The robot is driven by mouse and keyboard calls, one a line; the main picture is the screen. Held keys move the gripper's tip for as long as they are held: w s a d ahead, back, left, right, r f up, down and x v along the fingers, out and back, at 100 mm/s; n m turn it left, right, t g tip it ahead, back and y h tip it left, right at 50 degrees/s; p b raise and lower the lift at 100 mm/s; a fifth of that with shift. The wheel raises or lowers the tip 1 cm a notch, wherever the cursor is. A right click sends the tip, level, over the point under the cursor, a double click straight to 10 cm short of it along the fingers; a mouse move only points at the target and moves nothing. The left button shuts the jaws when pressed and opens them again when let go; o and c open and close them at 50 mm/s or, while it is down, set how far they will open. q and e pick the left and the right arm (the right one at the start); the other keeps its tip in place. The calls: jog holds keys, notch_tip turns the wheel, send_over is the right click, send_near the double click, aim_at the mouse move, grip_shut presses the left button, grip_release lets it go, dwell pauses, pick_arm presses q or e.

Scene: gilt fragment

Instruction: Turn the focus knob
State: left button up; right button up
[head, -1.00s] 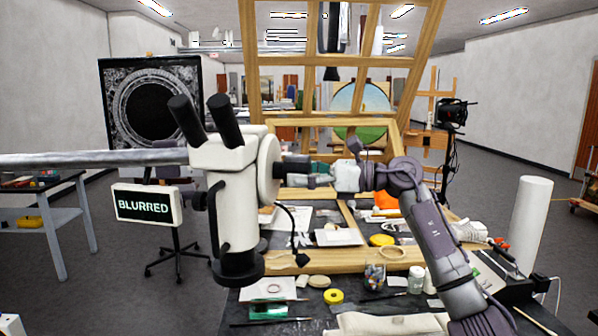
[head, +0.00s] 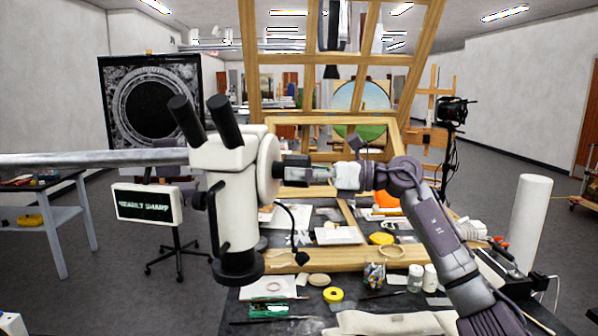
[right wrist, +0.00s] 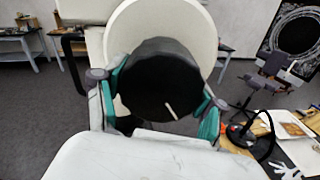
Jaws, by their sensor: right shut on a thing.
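A white microscope (head: 228,165) with black eyepieces hangs on a grey boom arm. Its black focus knob (right wrist: 160,85) sticks out from a round white disc (right wrist: 190,35) on the microscope's side. My right gripper (head: 300,171) is shut on the knob, with one teal-padded finger on each side of it in the right wrist view (right wrist: 160,95). A short white line on the knob's end face is tilted. A small display (head: 147,204) on the microscope's left reads what looks like "NEARLY SHARP". My left gripper is not in view.
A worktable below holds a wooden frame (head: 330,265), a yellow tape roll (head: 333,295), jars (head: 416,277) and papers. A white cylinder (head: 529,225) stands at right. A black cable (head: 299,235) hangs below the knob. Open floor lies at left.

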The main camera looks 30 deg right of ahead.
jog(key=shift+m+p, duration=0.5)
jog(key=shift+m, duration=1.4)
jog(key=o, duration=1.1)
jog(key=shift+o, duration=0.2)
jog(key=v, duration=1.2)
jog(key=shift+a, duration=0.1)
